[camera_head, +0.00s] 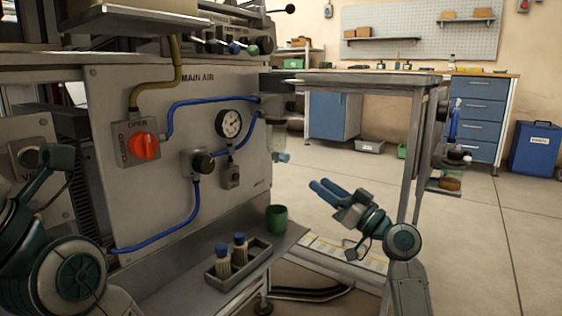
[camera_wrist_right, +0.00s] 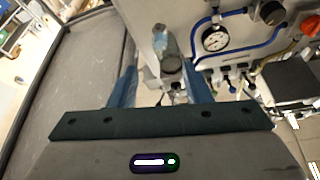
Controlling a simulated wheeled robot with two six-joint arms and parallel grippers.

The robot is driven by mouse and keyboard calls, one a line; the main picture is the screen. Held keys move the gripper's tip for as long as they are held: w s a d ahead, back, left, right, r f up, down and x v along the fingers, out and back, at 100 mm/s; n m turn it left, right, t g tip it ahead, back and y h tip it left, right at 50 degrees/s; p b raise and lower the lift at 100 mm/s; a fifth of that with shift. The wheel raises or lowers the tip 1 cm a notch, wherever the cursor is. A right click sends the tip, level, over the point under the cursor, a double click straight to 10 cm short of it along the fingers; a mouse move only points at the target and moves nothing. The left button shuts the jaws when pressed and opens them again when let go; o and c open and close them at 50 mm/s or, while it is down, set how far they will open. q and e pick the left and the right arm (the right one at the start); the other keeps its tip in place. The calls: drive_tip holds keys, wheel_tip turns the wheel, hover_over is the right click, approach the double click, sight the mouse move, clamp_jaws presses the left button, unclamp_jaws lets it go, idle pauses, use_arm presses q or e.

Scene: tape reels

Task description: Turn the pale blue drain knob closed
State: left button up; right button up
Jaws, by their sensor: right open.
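The pale blue drain knob (camera_head: 282,157) sticks out low at the right end of the grey MAIN AIR panel (camera_head: 203,95), below a clear bowl (camera_head: 280,132). In the right wrist view, a pale blue-grey part (camera_wrist_right: 159,40) that looks like this knob shows beyond the fingers. My right gripper (camera_head: 320,184) is open and empty, to the right of the knob and lower in the head view, its blue fingers pointing toward the panel. In the wrist view the gripper (camera_wrist_right: 160,85) spreads its fingers apart. My left arm shows at the left edge; its fingers do not show.
The panel carries a red valve knob (camera_head: 145,146), a gauge (camera_head: 229,123) and blue hoses. Below stand a tray (camera_head: 216,284) with two blue-capped bottles and a green cup (camera_head: 277,218). A grey table (camera_head: 372,81) stands behind my right arm.

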sight(288, 159)
drive_tip(key=p+x, duration=0.2)
drive_tip(key=x, duration=0.6)
drive_tip(key=shift+w+a+r, duration=0.15)
drive_tip(key=shift+a+r, duration=0.1)
drive_tip(key=shift+r, duration=0.05)
drive_tip(key=shift+w+a+r, duration=0.2)
drive_tip(key=shift+w+a, duration=0.2)
drive_tip(key=shift+a, duration=0.05)
clamp_jaws()
drive_tip(key=n+g+y+b, duration=0.1)
drive_tip(key=n+b, duration=0.2)
drive_tip(key=b, duration=0.1)
drive_tip(key=n+g+b, duration=0.1)
drive_tip(key=n+b, duration=0.2)
drive_tip(key=b, duration=0.1)
drive_tip(key=shift+w+d+f+y, duration=0.1)
drive_tip(key=shift+w+f+y, duration=0.1)
drive_tip(key=shift+y, duration=0.2)
drive_tip(key=shift+r+g, duration=0.15)
drive_tip(key=shift+g, duration=0.25)
